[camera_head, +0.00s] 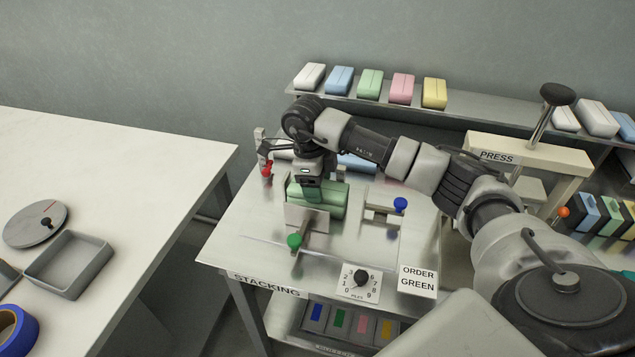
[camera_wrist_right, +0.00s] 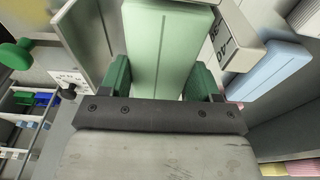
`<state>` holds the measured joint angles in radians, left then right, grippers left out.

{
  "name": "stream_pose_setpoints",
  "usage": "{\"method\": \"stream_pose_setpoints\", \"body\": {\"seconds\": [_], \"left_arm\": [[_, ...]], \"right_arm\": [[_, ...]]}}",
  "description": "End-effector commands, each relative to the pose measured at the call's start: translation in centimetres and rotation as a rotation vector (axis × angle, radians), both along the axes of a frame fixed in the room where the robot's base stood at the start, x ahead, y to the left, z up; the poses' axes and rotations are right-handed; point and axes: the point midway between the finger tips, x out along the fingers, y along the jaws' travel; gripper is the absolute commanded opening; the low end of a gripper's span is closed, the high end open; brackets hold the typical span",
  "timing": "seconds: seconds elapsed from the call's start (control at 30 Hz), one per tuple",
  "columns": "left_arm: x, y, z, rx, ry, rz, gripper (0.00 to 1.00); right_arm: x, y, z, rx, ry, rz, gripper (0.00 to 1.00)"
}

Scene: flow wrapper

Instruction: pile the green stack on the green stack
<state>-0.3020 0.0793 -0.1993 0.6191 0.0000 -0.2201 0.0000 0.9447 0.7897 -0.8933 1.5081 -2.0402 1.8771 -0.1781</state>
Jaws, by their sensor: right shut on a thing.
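My right gripper (camera_head: 312,183) is over the stacking table, pointing down, and is shut on a green stack (camera_head: 335,197). In the right wrist view the light green stack (camera_wrist_right: 166,55) lies between the two green fingertips (camera_wrist_right: 161,80). The stack is behind an upright metal plate (camera_head: 303,216) at the green-knobbed stop. The gripper hides part of the green stack, and I cannot tell whether a second green stack lies beneath it. My left gripper is not in view.
A blue stack (camera_head: 357,163) lies behind the gripper on the stacking table (camera_head: 262,222). Stops with red, blue (camera_head: 400,204) and green (camera_head: 294,241) knobs stand around. The order card (camera_head: 417,281) reads green. A shelf (camera_head: 385,99) behind holds coloured stacks. The press (camera_head: 497,157) stands right.

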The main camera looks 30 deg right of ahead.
Motion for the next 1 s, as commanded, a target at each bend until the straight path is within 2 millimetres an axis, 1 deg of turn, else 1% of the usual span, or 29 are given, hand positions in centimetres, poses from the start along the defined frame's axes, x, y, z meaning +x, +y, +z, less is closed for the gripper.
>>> {"method": "stream_pose_setpoints", "body": {"seconds": [0.33, 0.37, 0.53, 0.83, 0.93, 1.0], "left_arm": [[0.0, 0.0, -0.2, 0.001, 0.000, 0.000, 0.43], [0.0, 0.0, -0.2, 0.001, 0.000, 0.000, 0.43], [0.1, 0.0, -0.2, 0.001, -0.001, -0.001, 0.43], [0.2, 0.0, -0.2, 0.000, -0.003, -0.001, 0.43], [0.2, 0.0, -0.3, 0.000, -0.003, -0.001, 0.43], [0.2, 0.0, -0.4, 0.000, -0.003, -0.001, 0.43]], "right_arm": [[0.0, 0.0, -0.3, 0.000, 0.000, 0.000, 0.41], [0.0, 0.0, -0.3, 0.000, 0.000, 0.000, 0.65], [0.0, 0.0, -0.3, 0.000, 0.000, 0.000, 0.91], [0.0, 0.0, -0.1, 0.000, 0.000, 0.000, 0.92], [0.2, 0.1, 0.6, 0.001, -0.002, 0.000, 0.92], [0.3, 0.2, 1.7, 0.001, -0.003, 0.001, 0.92]]}}
